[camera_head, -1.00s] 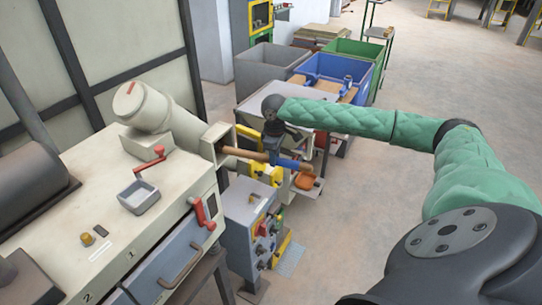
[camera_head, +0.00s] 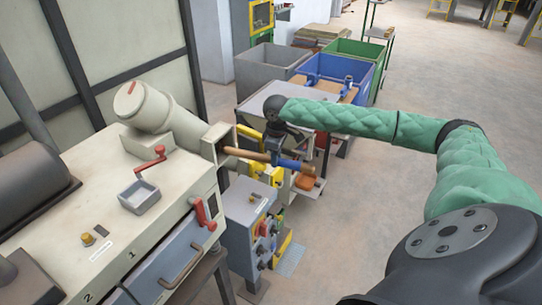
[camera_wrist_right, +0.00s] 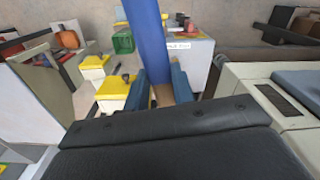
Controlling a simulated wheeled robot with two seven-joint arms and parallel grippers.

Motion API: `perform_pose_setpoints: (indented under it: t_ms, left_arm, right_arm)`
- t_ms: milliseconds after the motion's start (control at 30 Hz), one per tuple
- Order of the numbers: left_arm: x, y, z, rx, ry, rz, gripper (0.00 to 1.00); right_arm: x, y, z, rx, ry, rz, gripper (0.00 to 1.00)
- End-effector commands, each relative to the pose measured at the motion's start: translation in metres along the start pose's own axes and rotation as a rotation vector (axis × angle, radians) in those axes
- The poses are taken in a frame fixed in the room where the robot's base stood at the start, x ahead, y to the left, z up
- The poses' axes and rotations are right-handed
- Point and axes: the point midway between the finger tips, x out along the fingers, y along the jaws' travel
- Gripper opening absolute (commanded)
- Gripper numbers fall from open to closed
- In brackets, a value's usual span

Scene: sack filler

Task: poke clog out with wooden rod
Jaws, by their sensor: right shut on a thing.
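The wooden rod (camera_head: 246,154) has a blue band around it. It lies nearly level, its left end at the open mouth of the beige spout (camera_head: 216,138) on the machine. I cannot tell how far the tip is inside. My right gripper (camera_head: 275,157) is shut on the rod beside the blue band. In the right wrist view the blue part (camera_wrist_right: 147,38) rises from between my blue fingers (camera_wrist_right: 160,88), with bare wood showing between them. No clog is visible; the spout's inside is hidden. My left gripper is out of view.
A grey control box (camera_head: 250,215) with knobs stands below the rod. The beige machine top (camera_head: 95,185) holds a small grey tray (camera_head: 139,196) and a red crank (camera_head: 152,160). Grey, blue (camera_head: 325,68) and green bins stand behind. Floor on the right is free.

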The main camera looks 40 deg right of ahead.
Motion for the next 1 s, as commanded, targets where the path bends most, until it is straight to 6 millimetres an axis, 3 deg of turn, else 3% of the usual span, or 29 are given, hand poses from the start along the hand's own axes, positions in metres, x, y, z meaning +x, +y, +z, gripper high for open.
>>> perform_pose_setpoints:
  t_ms: [500, 1000]
  left_arm:
    - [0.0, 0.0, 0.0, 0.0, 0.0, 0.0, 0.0]
    - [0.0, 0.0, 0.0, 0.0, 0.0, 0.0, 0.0]
  right_arm:
    - [0.0, 0.007, -0.044, 0.0, 0.002, -0.001, 0.0]
    - [0.0, 0.001, -0.001, 0.001, -0.001, 0.0, 0.0]
